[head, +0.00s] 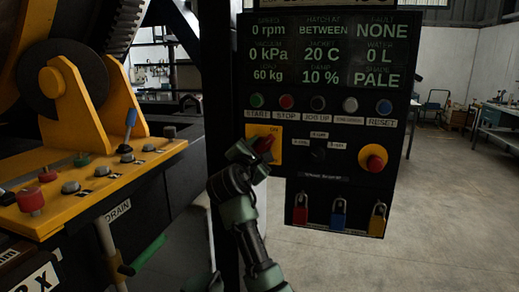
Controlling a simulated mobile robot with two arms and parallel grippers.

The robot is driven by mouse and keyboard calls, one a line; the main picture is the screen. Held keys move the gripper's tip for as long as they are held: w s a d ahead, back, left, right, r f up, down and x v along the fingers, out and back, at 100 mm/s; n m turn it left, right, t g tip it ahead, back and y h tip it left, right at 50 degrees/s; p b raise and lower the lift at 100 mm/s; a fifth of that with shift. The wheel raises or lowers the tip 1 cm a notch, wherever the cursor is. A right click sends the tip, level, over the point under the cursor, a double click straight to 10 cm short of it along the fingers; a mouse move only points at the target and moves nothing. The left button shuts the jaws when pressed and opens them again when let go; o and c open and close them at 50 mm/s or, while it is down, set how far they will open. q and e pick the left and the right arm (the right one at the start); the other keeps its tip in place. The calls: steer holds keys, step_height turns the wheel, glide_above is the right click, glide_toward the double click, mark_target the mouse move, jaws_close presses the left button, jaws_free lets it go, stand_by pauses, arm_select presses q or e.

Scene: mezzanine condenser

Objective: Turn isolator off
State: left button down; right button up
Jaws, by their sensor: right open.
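The isolator is a red rotary handle (266,142) on a yellow square plate (277,157), at the left of the black control panel. Its handle looks tilted, and a small label that seems to read "ON" is at the plate's upper right. My right gripper (256,155) is open and right at the handle, covering the plate's lower left. I cannot tell whether its fingers touch the handle or stand just in front of it. My left gripper is not in view.
A red emergency button (375,163) on yellow and a black selector (318,152) lie right of the isolator. Push buttons run above, beneath a display (325,52). Red, blue and yellow padlocks (338,212) hang below. A yellow console (90,190) with knobs stands left.

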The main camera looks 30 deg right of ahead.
steer(key=shift+c, duration=0.3)
jaws_close()
